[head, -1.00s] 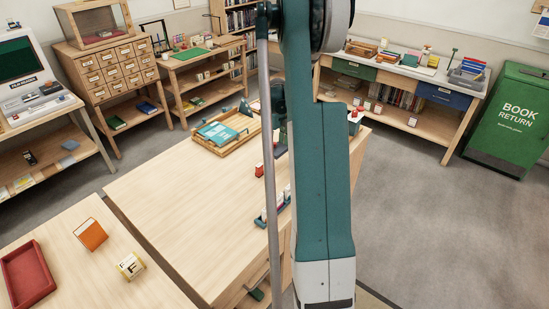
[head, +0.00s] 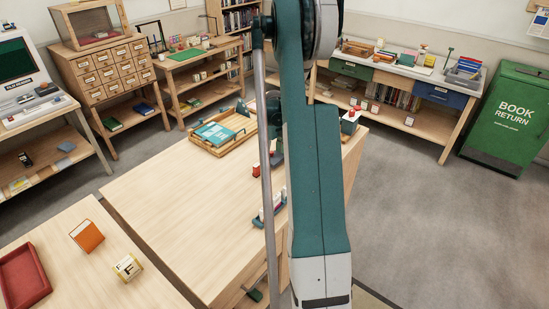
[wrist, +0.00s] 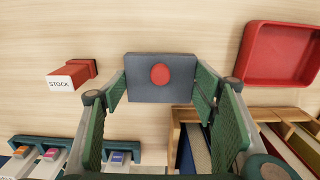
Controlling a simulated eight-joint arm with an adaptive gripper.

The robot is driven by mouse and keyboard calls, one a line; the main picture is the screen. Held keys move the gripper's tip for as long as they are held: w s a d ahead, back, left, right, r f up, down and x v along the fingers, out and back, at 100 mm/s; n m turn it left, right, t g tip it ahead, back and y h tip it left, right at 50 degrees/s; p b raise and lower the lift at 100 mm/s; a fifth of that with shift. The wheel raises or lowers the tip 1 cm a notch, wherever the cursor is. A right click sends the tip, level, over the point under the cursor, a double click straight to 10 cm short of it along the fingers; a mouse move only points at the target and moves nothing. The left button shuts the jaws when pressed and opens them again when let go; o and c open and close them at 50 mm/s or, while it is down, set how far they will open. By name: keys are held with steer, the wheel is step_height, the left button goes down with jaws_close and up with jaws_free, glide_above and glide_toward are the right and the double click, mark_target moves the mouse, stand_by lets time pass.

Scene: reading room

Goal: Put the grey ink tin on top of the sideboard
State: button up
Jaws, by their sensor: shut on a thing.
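The grey ink tin (wrist: 138,88), a dark grey block with a red disc on its face, sits between the fingertips of my gripper (wrist: 160,90) in the wrist view. The green-padded fingers are shut on its two sides. Pale wood lies behind it; I cannot tell how far the tin is above that surface. In the head view my arm hides the gripper and tin. A long light-topped unit (head: 408,66) with a green and a blue drawer stands at the back right; it may be the sideboard, but I cannot tell for sure.
The wrist view shows a red tray (wrist: 278,52), a red stamp box marked STOCK (wrist: 70,76), a teal rack (wrist: 100,143) and a wooden organiser (wrist: 240,116). The central table (head: 190,205) is bare at its near left. A green book return bin (head: 508,118) stands right of the back unit.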

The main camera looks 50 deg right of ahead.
mark_target(274, 157)
steer(key=shift+f, duration=0.2)
steer(key=shift+f, duration=0.15)
steer(key=o, duration=1.2)
steer(key=shift+c, duration=0.2)
steer(key=shift+r, duration=0.25)
step_height(274, 157, up, 12)
steer(key=p, duration=0.1)
steer(key=shift+a, duration=0.1)
stand_by(0.4)
